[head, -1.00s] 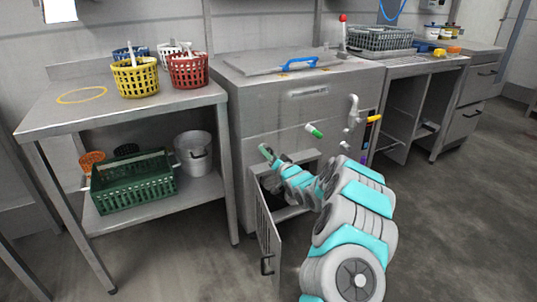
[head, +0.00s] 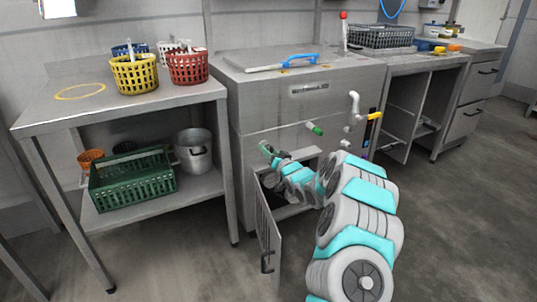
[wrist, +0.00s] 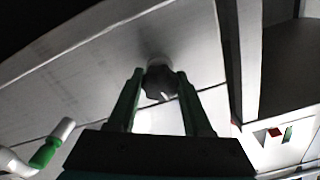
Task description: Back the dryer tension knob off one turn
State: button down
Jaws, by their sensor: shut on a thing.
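The dryer tension knob (wrist: 160,82) is a dark, lobed knob on a short pale stem under a grey metal surface, seen in the wrist view. My gripper (wrist: 158,76) has its two green fingers on either side of the knob and is shut on it. In the head view my gripper (head: 268,150) is at the open lower compartment of the steel machine (head: 280,110), and the knob is hidden there. How far the knob has turned cannot be told.
The compartment's door (head: 268,225) hangs open beside my arm. A green-handled tap (head: 315,128) and a white pipe (head: 354,105) stick out from the machine's front. A steel table (head: 110,106) with baskets stands at left.

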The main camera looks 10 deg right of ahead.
jog(key=n+b, duration=0.3)
jog(key=shift+f+n, duration=0.3)
jog(key=n+b, duration=0.3)
jog(key=shift+n, duration=0.3)
jog(key=n+b, duration=0.4)
jog(key=b, duration=0.1)
jog(key=shift+n, duration=0.3)
jog(key=n+b, duration=0.2)
jog(key=shift+n, duration=0.4)
jog(key=n+b, duration=0.2)
jog(key=shift+r+n, duration=0.15)
jog(key=shift+n, duration=0.15)
jog(key=n, duration=0.3)
jog(key=shift+n+b, duration=0.3)
jog(key=n, duration=0.6)
jog(key=shift+r, duration=0.1)
jog(key=shift+n, duration=0.4)
